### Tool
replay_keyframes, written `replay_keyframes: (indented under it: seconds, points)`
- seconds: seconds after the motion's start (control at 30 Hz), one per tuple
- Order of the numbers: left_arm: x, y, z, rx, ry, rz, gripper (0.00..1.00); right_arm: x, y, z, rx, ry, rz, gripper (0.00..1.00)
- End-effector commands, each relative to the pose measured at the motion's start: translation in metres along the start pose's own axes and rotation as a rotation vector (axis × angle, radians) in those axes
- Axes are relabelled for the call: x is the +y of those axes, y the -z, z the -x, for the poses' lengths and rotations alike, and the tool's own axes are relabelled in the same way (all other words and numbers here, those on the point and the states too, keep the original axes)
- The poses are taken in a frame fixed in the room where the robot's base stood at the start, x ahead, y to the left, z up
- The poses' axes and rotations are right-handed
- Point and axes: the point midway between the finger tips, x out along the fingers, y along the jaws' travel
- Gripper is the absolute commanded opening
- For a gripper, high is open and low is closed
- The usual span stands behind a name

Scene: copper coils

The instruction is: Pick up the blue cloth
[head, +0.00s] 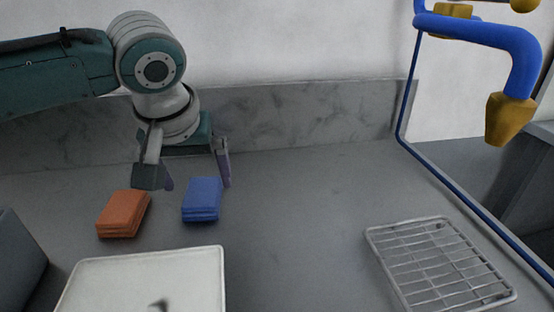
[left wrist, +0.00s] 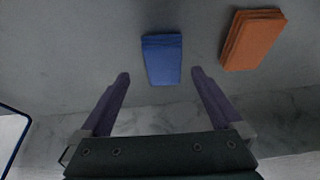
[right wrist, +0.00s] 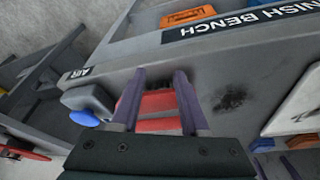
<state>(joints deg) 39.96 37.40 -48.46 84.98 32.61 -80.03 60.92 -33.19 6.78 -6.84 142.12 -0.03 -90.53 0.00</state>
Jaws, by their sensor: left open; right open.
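The blue cloth (head: 202,199) is a folded stack lying flat on the grey bench, just right of the orange cloth (head: 123,213). In the left wrist view the blue cloth (left wrist: 162,59) lies ahead of the fingertips, roughly centred between them. My left gripper (head: 196,180) is open and empty, above the bench near the far side of the blue cloth, not touching it. My right gripper (right wrist: 160,78) is open in the right wrist view, over the front of the bench, away from the cloths.
A pale tray (head: 150,285) stands in front of the cloths. A wire rack (head: 440,262) lies at the right. A blue pipe (head: 470,210) with yellow ends crosses at the far right. A marble wall (head: 290,115) rises behind. The bench middle is clear.

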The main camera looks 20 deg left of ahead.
Motion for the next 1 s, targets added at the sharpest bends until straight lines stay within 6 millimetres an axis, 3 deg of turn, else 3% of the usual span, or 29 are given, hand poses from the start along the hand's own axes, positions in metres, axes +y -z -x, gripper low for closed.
replay_keyframes:
  seconds: [0.33,0.67,1.0]
  points:
    - [-0.005,0.001,-0.049,-0.001,0.001,0.0,1.0,0.0,-0.006,-0.017,0.0,0.0,0.0,0.45]
    - [-0.005,0.002,-0.053,0.0,0.0,-0.002,0.99,0.0,-0.006,-0.018,-0.001,-0.001,0.003,0.45]
    - [-0.005,0.002,-0.053,0.0,0.0,-0.002,0.61,0.0,-0.006,-0.018,-0.002,-0.001,0.003,0.45]
